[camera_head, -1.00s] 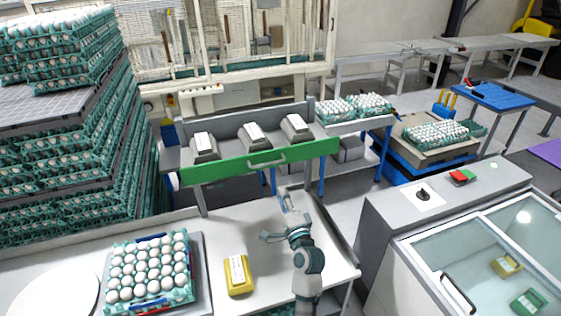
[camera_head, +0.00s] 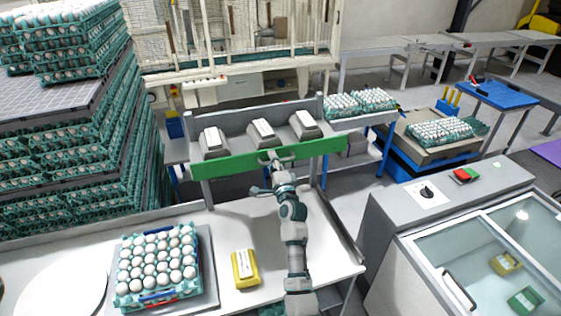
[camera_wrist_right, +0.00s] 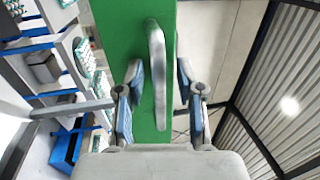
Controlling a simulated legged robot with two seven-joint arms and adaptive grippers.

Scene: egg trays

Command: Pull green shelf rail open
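The green shelf rail (camera_head: 222,162) runs across the front of the grey shelf above the workbench. Its metal handle (camera_wrist_right: 156,62) shows in the right wrist view, lying between my right gripper's fingers. My right gripper (camera_head: 270,162) is at the middle of the rail in the head view and covers most of the handle there. In the right wrist view the right gripper (camera_wrist_right: 158,88) is open, with a finger on each side of the handle and gaps between pads and handle. My left gripper is not in view.
Several grey boxes with white labels (camera_head: 262,131) stand on the shelf behind the rail. On the bench (camera_head: 215,222) are a tray of eggs (camera_head: 124,288) and a yellow carton (camera_head: 245,282). A grey machine (camera_head: 385,215) stands at the right. Stacked egg trays rise at the left.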

